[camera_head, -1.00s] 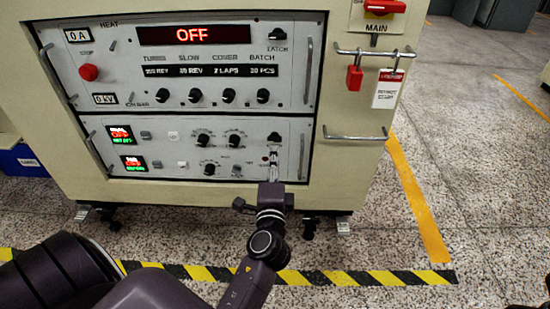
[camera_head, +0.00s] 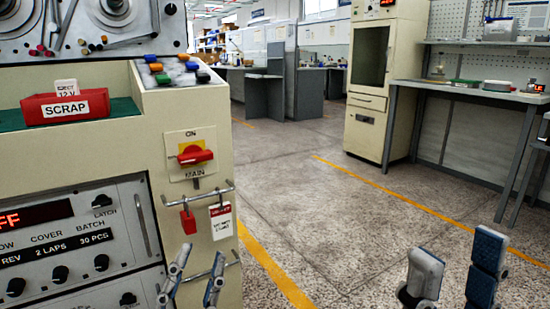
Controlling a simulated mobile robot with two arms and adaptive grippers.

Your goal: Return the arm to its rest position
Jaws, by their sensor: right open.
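My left gripper (camera_head: 195,270) shows at the bottom edge, left of centre, in front of the winding machine's lower right corner (camera_head: 222,262). Its two fingers point up and stand apart, with nothing seen between them. My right gripper (camera_head: 455,270) shows at the bottom right, over the speckled floor. Its two dark blue-grey fingers stand apart and hold nothing. The arms behind both grippers are out of view below.
The machine front carries a red MAIN switch (camera_head: 195,155), a red padlock (camera_head: 188,222), a white tag (camera_head: 221,220) and a red SCRAP bin (camera_head: 66,107). A beige cabinet (camera_head: 386,80) and a workbench (camera_head: 470,92) stand behind. The floor between (camera_head: 330,220) is clear.

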